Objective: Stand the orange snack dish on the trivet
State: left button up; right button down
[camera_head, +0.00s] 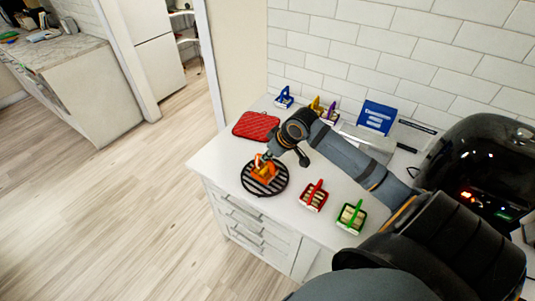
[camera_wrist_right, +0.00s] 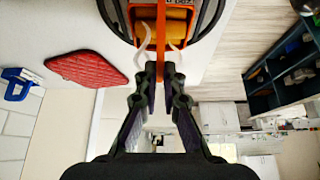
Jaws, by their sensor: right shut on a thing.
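The orange snack dish (camera_head: 262,176) is over the round black slatted trivet (camera_head: 280,187), within its outline in the head view. My right gripper (camera_head: 267,157) is shut on the dish's upright orange handle, above the dish. In the right wrist view the handle passes between the fingertips (camera_wrist_right: 160,73), and the dish (camera_wrist_right: 163,12) shows at the top edge, cut off. The trivet's dark rim (camera_wrist_right: 208,22) shows around it there. I cannot tell whether the dish's base touches the trivet. My left gripper is not in view.
A red pot holder (camera_head: 256,126) lies behind the trivet. A red dish (camera_head: 314,196) and a green dish (camera_head: 351,217) stand to the right. Blue (camera_head: 284,98), yellow and purple dishes stand near the wall, with a blue box (camera_head: 377,117). A black appliance (camera_head: 487,165) is at right.

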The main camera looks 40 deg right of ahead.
jog(key=shift+f+p, duration=0.1)
jog(key=shift+p, duration=0.2)
dwell(0.6)
jog(key=c, duration=1.4)
grip_release()
jog(key=shift+s, duration=0.1)
notch_tip(320, 180, up, 10)
